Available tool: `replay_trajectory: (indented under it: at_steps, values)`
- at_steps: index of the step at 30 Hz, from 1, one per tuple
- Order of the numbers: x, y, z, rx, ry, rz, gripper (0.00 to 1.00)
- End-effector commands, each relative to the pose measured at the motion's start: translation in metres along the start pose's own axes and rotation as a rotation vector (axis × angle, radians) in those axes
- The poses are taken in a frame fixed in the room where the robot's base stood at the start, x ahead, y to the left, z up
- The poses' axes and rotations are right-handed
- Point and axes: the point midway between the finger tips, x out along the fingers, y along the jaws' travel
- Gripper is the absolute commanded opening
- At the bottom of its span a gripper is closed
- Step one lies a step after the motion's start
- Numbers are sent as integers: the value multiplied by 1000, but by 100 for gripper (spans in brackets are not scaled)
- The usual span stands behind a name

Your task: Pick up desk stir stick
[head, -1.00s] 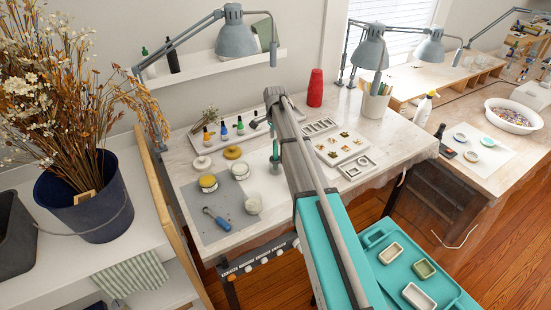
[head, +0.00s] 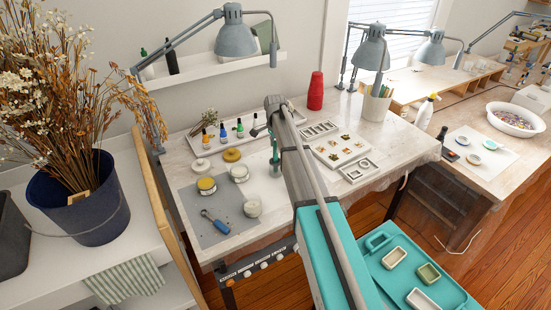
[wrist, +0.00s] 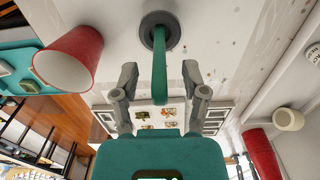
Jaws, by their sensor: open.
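The green stir stick (wrist: 160,75) rises from a round grey holder (wrist: 150,22) at the top middle of the wrist view. In the head view the stick (head: 275,152) stands upright on the desk, just left of my arm. My gripper (wrist: 159,72) is open, with one finger on each side of the stick in the wrist view. A visible gap separates each finger from the stick, and how far the stick reaches in depth between them is hard to judge.
Jars (head: 206,186), dropper bottles (head: 222,134) and a blue-handled tool (head: 215,222) lie left of the stick. A white tray (head: 341,149) of small pieces is to its right. Red cups (head: 316,90) stand behind. A desk lamp (head: 235,37) overhangs the back.

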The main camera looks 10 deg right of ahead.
Motion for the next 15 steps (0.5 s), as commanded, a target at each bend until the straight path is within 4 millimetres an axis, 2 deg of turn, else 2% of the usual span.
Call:
replay_trajectory:
  at_steps: [4,5,13,15]
  values:
    - [0,0,0,0,0,0,57]
    - [0,0,0,0,0,0,53]
    - [0,0,0,0,0,0,3]
    - [0,0,0,0,0,0,0]
